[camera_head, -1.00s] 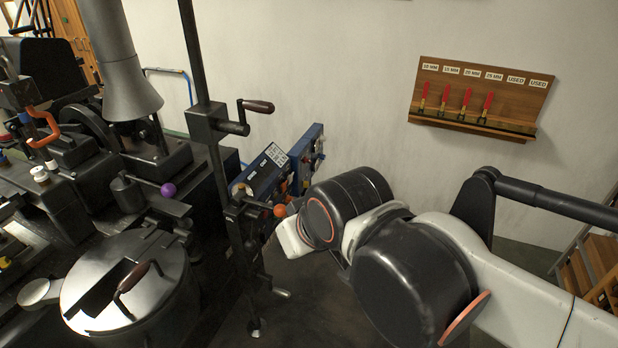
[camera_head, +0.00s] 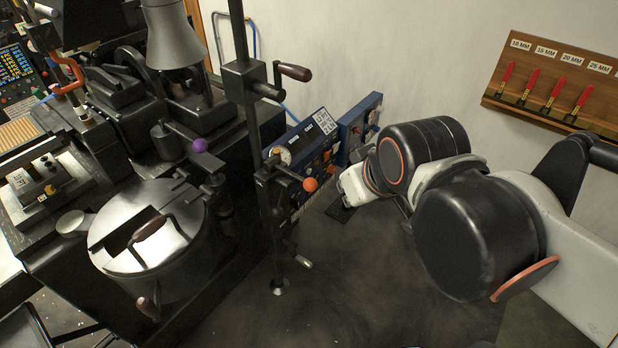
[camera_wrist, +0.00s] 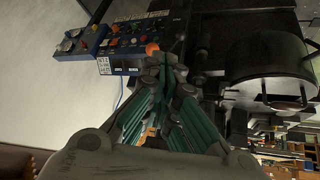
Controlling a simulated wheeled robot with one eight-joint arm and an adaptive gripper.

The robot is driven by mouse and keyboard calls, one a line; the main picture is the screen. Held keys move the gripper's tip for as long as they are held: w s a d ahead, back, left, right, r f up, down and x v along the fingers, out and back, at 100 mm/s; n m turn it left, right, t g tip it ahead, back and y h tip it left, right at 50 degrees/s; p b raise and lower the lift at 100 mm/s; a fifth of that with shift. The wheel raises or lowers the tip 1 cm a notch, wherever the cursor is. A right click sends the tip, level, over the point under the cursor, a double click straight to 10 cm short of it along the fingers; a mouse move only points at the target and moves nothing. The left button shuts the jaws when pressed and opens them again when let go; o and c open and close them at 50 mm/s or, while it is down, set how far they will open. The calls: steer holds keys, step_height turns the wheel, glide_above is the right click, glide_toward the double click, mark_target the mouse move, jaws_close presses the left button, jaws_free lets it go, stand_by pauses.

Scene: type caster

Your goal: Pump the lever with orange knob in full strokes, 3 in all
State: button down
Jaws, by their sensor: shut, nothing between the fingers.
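The orange knob (camera_head: 310,184) sits at the end of a short dark lever (camera_head: 288,172) on the black upright post. In the wrist view the orange knob (camera_wrist: 152,48) shows just beyond the fingertips, slightly left of them. My gripper (camera_wrist: 168,62) is shut and empty, its green-sided fingers drawn together at the tips. A small gap seems to lie between tips and knob; contact cannot be made out. In the head view my wrist is to the right of the knob, and the fingers are mostly hidden behind it.
A blue control panel (camera_head: 318,140) stands behind the post. A purple knob (camera_head: 199,145) and a round lidded pot (camera_head: 150,235) are to the left. A crank handle (camera_head: 294,72) juts from the post above. A wooden rack (camera_head: 550,85) hangs at right. Floor below my arm is clear.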

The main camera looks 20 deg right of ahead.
steer(key=w+a+r+n+g+p, duration=0.1)
steer(key=w+n+g+p, duration=0.15)
steer(key=w+n, duration=0.85)
steer(key=n+g+p, duration=0.1)
steer(key=n+p, duration=0.1)
steer(key=n, duration=1)
glide_above(307, 186)
steer(key=s, duration=0.5)
step_height(307, 186, down, 5)
steer(key=shift+w+a+r+h, duration=0.2)
steer(key=shift+a+h, duration=0.1)
steer(key=shift+f, duration=0.1)
steer(key=b+x, duration=0.4)
steer(key=x, duration=0.9)
steer(key=shift+f, duration=0.4)
steer(key=shift+f, duration=0.1)
